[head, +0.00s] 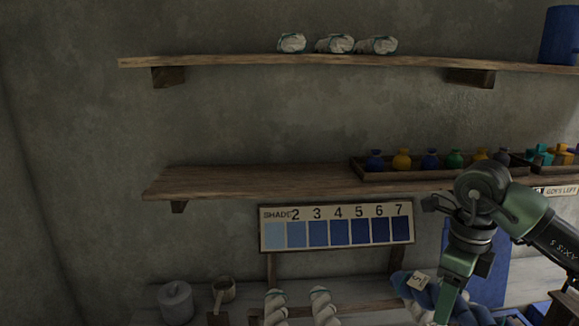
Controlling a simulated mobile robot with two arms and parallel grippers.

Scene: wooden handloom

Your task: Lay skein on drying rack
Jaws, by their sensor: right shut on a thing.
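My right gripper (446,306) reaches down at the lower right and is shut on a blue twisted skein (414,298). The skein shows on both sides of the gripper, and a small pale numbered tag is on it. The fingertips are partly hidden at the bottom edge. A wooden frame (335,312), which looks like the drying rack, stands low in the middle, left of the gripper. Two white twisted skeins (275,308) (323,306) are at it; their lower ends are cut off. I cannot tell whether the blue skein touches the frame. My left gripper is out of view.
A shade card (337,227) with numbered blue patches stands above the frame. A lidded grey pot (175,302) and a small dipper (222,291) are at lower left. Two wall shelves (250,180) (230,62) hold colored bottles and white skeins; the lower shelf's left part is clear.

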